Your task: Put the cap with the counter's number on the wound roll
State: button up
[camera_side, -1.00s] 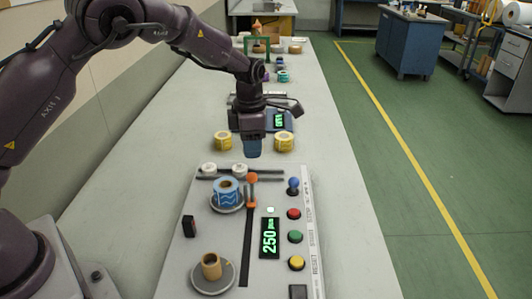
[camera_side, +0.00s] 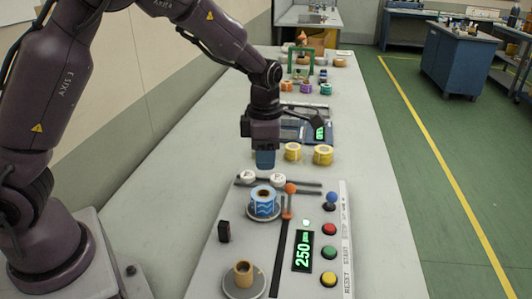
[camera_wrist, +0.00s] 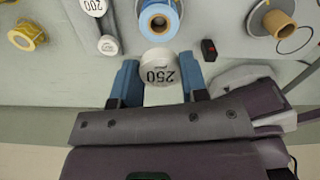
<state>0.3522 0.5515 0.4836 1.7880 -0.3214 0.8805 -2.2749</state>
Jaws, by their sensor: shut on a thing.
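My gripper (camera_side: 265,160) is shut on a white cap (camera_wrist: 158,68) marked 250, which shows upside down between the blue fingers in the wrist view. In the side view the cap cannot be made out. The gripper hangs above the panel, just beyond the wound roll (camera_side: 263,201), a blue and white wavy roll on a round plate. The roll's open brown core shows in the wrist view (camera_wrist: 158,20), just past the held cap. The counter (camera_side: 303,252) reads 250 in green.
Two other white caps (camera_side: 277,179) sit by the dark rail; one reads 200 (camera_wrist: 93,5). A bare core (camera_side: 243,272) stands on the near plate. An orange-knobbed lever (camera_side: 289,200) is right of the roll. Yellow rolls (camera_side: 292,152) stand behind the panel.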

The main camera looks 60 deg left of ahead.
jog(key=shift+a+f, duration=0.2)
jog(key=shift+f, duration=2.7)
jog(key=shift+f, duration=1.2)
jog(key=o, duration=1.3)
jog(key=shift+r, duration=3.7)
